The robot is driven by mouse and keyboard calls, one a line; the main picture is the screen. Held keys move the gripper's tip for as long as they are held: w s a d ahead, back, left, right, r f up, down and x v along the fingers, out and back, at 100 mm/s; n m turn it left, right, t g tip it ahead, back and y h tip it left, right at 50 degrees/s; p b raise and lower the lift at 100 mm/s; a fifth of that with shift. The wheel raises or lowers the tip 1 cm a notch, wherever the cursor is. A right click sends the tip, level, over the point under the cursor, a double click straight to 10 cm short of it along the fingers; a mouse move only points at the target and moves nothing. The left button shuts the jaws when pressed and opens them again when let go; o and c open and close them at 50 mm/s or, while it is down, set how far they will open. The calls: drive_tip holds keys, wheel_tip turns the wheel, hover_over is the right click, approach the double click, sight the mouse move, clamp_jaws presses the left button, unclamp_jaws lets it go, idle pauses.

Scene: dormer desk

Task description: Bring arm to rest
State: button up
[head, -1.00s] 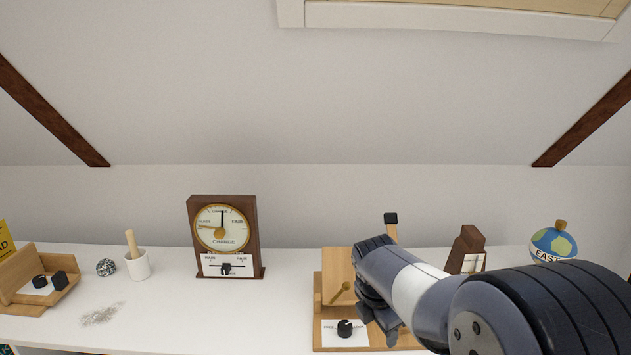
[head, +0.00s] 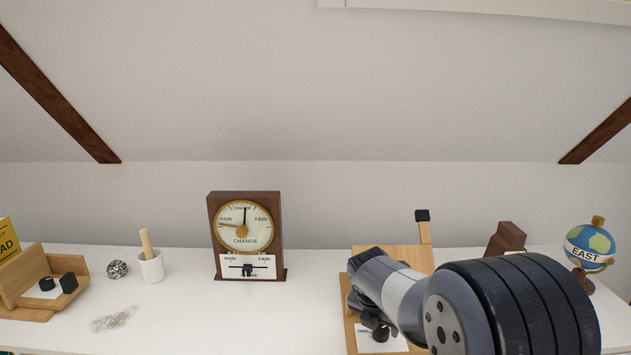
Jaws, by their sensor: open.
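My arm reaches in from the right in the head view, over the right part of the white desk (head: 215,325). My gripper (head: 362,318) is at the arm's far end, in front of a wooden stand (head: 405,257) with a black knob and a white card at its base. The fingers are small in this view and partly hidden by the wrist. I see nothing held in them. I cannot tell whether the fingers touch the knob.
A brown barometer (head: 245,235) stands mid-desk. To its left are a white pot (head: 151,267) with a stick, a speckled ball (head: 117,269), a grey patch (head: 115,319) and a wooden holder (head: 38,285). A globe (head: 590,247) and a brown block (head: 506,238) stand at the right.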

drive_tip(key=shift+x, duration=1.15)
drive_tip(key=shift+w+d+f, duration=0.1)
drive_tip(key=shift+w+f, duration=0.05)
drive_tip(key=shift+f, duration=0.05)
drive_tip(key=m+g+h+p, duration=0.1)
drive_tip(key=m+p, duration=0.2)
drive_tip(key=m, duration=0.1)
drive_tip(key=shift+r, duration=0.15)
drive_tip(key=shift+w+m+g+h+p, duration=0.1)
drive_tip(key=shift+m+g+h+p, duration=0.3)
drive_tip(key=shift+m+p, duration=0.8)
drive_tip(key=shift+b, duration=0.3)
